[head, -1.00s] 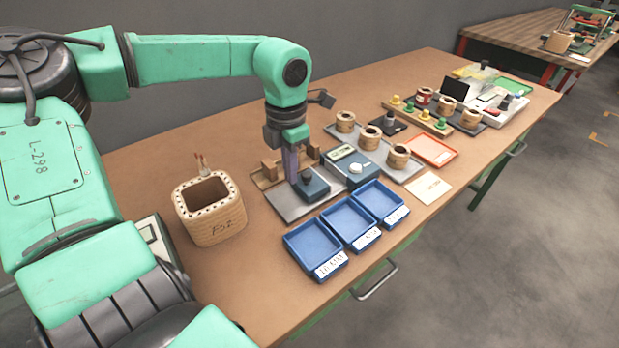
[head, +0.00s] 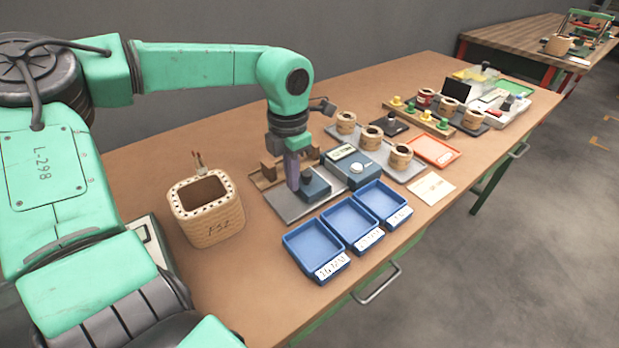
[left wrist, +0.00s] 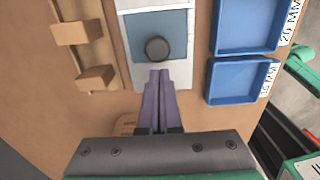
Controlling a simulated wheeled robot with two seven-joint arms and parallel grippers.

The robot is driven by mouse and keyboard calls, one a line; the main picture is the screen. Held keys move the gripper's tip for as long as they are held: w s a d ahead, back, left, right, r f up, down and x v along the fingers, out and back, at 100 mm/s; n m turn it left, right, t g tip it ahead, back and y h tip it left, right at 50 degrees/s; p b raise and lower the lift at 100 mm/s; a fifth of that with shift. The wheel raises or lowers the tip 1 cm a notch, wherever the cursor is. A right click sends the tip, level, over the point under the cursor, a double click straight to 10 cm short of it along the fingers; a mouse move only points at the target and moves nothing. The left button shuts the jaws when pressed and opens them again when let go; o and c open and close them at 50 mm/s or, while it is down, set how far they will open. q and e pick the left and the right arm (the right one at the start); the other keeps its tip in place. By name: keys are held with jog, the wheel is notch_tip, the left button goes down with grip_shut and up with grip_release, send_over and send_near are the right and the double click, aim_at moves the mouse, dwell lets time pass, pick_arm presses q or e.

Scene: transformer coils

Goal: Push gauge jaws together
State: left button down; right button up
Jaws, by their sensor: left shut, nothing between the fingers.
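The gauge is a grey metal plate (head: 291,209) with a blue block (head: 317,188) that carries a dark round knob. In the left wrist view the blue block (left wrist: 176,22) lies straight ahead, with the knob (left wrist: 157,49) near its close edge. My left gripper (head: 294,187) points down over the plate, with its purple fingers shut and empty. In the left wrist view its fingertips (left wrist: 160,74) are right beside the knob on the near side; I cannot tell whether they touch. The fingers partly hide the plate. My right gripper is out of view.
A wooden rack (head: 262,182) with upright blocks stands along the gauge's far side. Three blue trays (head: 313,239) line the front edge. A blue meter box (head: 354,172) and several small coils stand to the right.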

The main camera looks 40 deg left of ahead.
aim_at(315, 178)
pick_arm(q)
jog(key=shift+w+d, duration=0.2)
jog(key=shift+w, duration=0.4)
jog(key=shift+w+d, duration=0.2)
jog(key=shift+w, duration=0.35)
jog(key=shift+w+d, duration=0.25)
jog(key=shift+w, duration=0.65)
jog(key=shift+w+d, duration=0.25)
jog(key=shift+w, duration=0.65)
jog(key=shift+s, duration=0.1)
jog(key=shift+s+a+b, duration=0.15)
jog(key=shift+s+b, duration=0.2)
jog(key=shift+s, duration=0.15)
notch_tip(315, 178, up, 7)
jog(key=p, duration=0.5)
jog(key=shift+r, duration=0.15)
